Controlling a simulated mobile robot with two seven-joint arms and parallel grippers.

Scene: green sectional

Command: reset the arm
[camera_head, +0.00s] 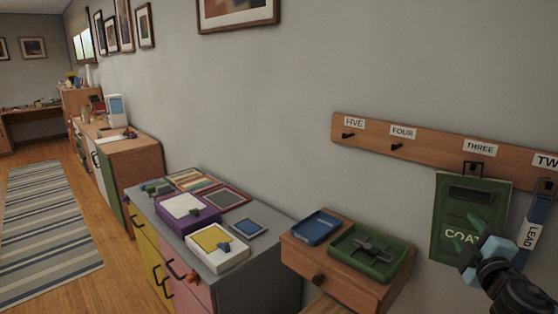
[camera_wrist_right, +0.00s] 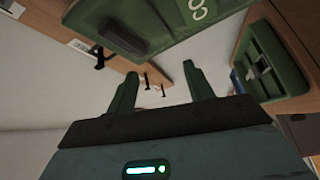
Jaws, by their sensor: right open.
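My right gripper (camera_head: 482,258) is at the lower right of the head view, in front of the lower right part of a green hanging item (camera_head: 470,205) marked "COAT". In the right wrist view, the gripper's two fingers (camera_wrist_right: 160,84) stand apart with nothing held between them. The green item also shows in the wrist view (camera_wrist_right: 170,22), just beyond the fingertips. I cannot tell whether the gripper touches it. My left gripper is not in view.
A wooden hook rail (camera_head: 425,141) with labels spans the wall. A blue-and-white "LEAD" strip (camera_head: 530,232) hangs beside the gripper. Below left, a small wooden cabinet (camera_head: 310,262) bears a blue tray (camera_head: 316,228) and a green tray (camera_head: 366,254). A grey-topped dresser (camera_head: 265,247) stands farther left.

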